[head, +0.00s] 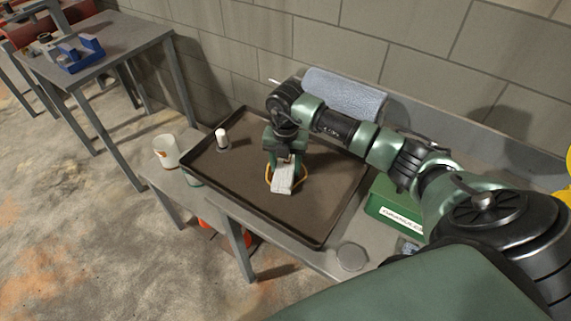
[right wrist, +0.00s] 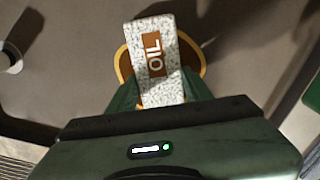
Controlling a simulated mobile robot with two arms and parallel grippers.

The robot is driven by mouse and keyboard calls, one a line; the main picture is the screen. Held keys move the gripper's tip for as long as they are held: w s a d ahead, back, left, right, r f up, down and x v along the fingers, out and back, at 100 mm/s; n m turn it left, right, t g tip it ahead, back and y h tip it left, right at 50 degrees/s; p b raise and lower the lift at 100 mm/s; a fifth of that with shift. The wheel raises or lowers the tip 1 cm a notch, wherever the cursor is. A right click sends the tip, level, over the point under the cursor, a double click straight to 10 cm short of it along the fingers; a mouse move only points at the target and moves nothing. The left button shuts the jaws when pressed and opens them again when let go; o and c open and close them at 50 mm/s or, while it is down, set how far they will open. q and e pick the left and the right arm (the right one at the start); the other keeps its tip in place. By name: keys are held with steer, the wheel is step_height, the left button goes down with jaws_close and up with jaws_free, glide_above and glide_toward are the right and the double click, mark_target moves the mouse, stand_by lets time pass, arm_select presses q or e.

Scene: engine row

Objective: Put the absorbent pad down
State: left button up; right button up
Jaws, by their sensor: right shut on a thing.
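The absorbent pad (head: 283,178) is a white speckled block over the dark tray; in the right wrist view the pad (right wrist: 153,58) shows a brown label reading OIL. My right gripper (head: 284,160) is shut on the pad and points down into the tray (head: 265,224). A yellow-rimmed brown round patch (right wrist: 122,66) shows behind the pad, its yellow edge on both sides of it. I cannot tell whether the pad touches the tray floor. My left gripper is not in view.
A white cylinder (head: 221,138) stands at the tray's left. A white cup (head: 166,151) is outside the tray's left edge. A blue-grey roll (head: 345,93) lies behind the tray, and a green box (head: 394,207) stands to the right. The tray's front part is bare.

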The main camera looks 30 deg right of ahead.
mark_target(286, 167)
steer(key=o, duration=1.3)
steer(key=shift+f, duration=0.1)
steer(key=shift+o, duration=0.2)
steer(key=shift+r, duration=0.2)
steer(key=shift+w+r, duration=0.1)
steer(key=shift+r, duration=0.2)
step_height(286, 167, up, 11)
steer(key=b, duration=0.1)
steer(key=shift+r+b, duration=0.2)
steer(key=shift+b, duration=0.2)
steer(key=shift+f, duration=0.1)
